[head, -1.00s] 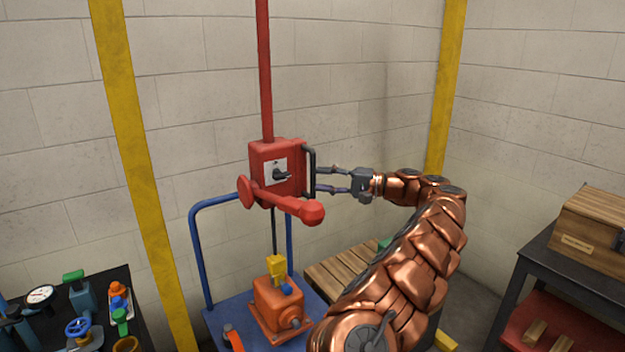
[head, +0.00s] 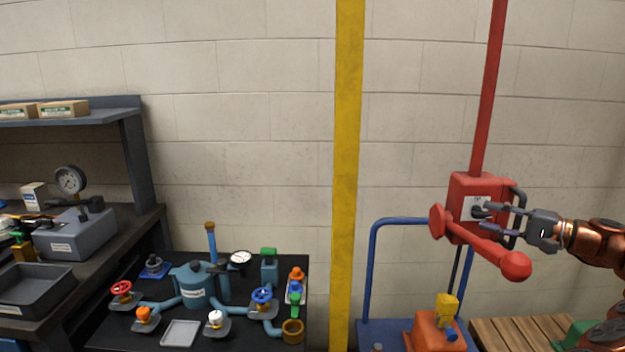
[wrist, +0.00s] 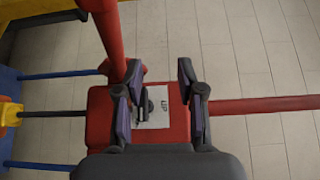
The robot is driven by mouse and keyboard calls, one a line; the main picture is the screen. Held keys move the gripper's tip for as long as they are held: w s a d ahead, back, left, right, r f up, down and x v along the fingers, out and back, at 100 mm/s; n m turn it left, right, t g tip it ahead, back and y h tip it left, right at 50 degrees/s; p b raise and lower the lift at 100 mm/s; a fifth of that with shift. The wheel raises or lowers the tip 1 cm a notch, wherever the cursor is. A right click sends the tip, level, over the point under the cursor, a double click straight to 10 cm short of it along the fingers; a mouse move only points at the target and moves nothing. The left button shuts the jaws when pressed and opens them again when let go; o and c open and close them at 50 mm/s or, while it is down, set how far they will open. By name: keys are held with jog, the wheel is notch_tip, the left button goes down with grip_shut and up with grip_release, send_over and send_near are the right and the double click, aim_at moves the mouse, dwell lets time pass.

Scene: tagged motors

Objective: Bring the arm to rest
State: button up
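My gripper (head: 492,222) is at the right of the head view, in front of the red switch box (head: 460,186) on its red pole. Its two fingers are spread apart with nothing between them. The wrist view also shows my gripper (wrist: 160,105) open, with the box's white label and black rotary knob (wrist: 145,102) seen between the fingers. The fingers look close to the box's face; I cannot tell if they touch it. My copper arm (head: 592,240) reaches in from the right edge, and most of it is out of view.
A red lever with a round end (head: 515,265) sticks out below the box. A black handle is at its right side. A blue cart rail (head: 372,262) and an orange motor (head: 432,335) stand below. A black bench (head: 105,340) with valves and a dark shelf unit (head: 132,165) are left.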

jog(key=a+r+n+g+y, duration=0.1)
jog(key=a+r+n+g, duration=0.25)
jog(key=a, duration=0.95)
jog(key=s+a+f+n+g+h+p, duration=0.15)
jog(key=s+a+g, duration=0.25)
jog(key=s+a, duration=0.5)
jog(key=s+a+f+n+g+h, duration=0.2)
jog(key=s+a+g, duration=0.3)
jog(key=a, duration=0.8)
jog(key=s+a+f+n+h, duration=0.1)
jog(key=s+f+h, duration=0.6)
jog(key=s, duration=0.7)
jog(key=s+d+f+h, duration=0.4)
jog(key=s+d+f, duration=0.5)
jog(key=s, duration=0.4)
jog(key=shift+s+d+p, duration=0.15)
jog(key=shift+s+p, duration=0.05)
jog(key=shift+p, duration=0.15)
jog(key=shift+d+g, duration=0.1)
jog(key=shift+g, duration=0.15)
